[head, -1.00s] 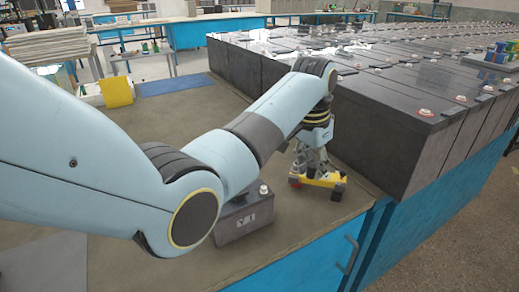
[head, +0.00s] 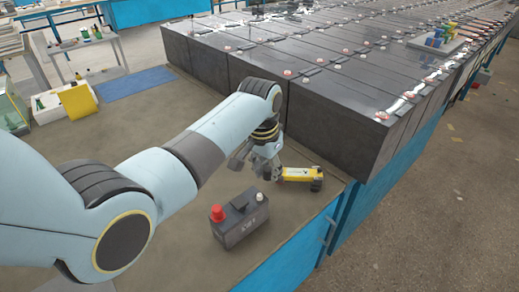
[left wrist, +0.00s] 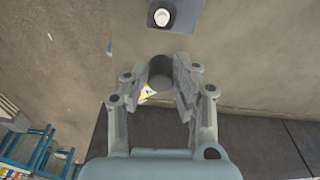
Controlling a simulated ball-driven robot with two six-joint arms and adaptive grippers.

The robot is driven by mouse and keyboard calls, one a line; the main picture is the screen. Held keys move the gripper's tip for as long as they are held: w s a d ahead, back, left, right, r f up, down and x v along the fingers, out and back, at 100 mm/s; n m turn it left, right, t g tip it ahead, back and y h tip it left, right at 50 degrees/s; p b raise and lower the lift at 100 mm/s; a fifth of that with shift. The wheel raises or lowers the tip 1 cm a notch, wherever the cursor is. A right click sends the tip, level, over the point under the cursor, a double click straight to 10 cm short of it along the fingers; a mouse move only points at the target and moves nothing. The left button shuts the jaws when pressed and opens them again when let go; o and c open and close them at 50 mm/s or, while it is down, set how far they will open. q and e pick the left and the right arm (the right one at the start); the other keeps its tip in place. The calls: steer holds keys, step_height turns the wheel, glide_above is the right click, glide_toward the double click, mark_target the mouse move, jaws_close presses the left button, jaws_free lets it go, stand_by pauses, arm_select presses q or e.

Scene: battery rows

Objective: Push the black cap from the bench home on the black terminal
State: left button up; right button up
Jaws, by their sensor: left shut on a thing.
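My left gripper (head: 264,172) is shut on a dark round black cap (left wrist: 160,74), which shows between the fingertips in the left wrist view. In the head view the cap cannot be made out. A small dark battery (head: 240,222) stands on the bench in front of the gripper. A red cap (head: 217,213) sits on its left terminal. The other terminal (head: 260,197) is a bare pale post, which also shows at the top of the left wrist view (left wrist: 162,17). The gripper is behind the battery, apart from it. My right gripper is not in view.
A yellow tool (head: 299,174) with dark ends lies on the bench (head: 185,200) just right of the gripper. Rows of large dark batteries (head: 335,120) stand along the back and right. The bench's front edge is close to the small battery.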

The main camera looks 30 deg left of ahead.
arm_select(q)
steer(key=s+r+p, duration=0.1)
steer(key=p, duration=0.1)
steer(key=s+r+p, duration=0.1)
steer(key=p, duration=0.1)
steer(key=shift+s+a, duration=0.15)
steer(key=shift+a, duration=0.15)
steer(key=shift+s, duration=0.15)
steer(key=shift+s+n+p, duration=0.2)
steer(key=shift+n+p, duration=0.1)
steer(key=shift+p, duration=0.15)
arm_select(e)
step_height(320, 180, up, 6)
arm_select(q)
steer(key=shift+f+b, duration=0.3)
steer(key=shift+f, duration=0.05)
step_height(320, 180, down, 3)
steer(key=b, duration=0.3)
steer(key=shift+f+b, duration=0.15)
steer(key=shift+b, duration=0.25)
steer(key=shift+f+b, duration=0.3)
steer(key=shift+b, duration=0.1)
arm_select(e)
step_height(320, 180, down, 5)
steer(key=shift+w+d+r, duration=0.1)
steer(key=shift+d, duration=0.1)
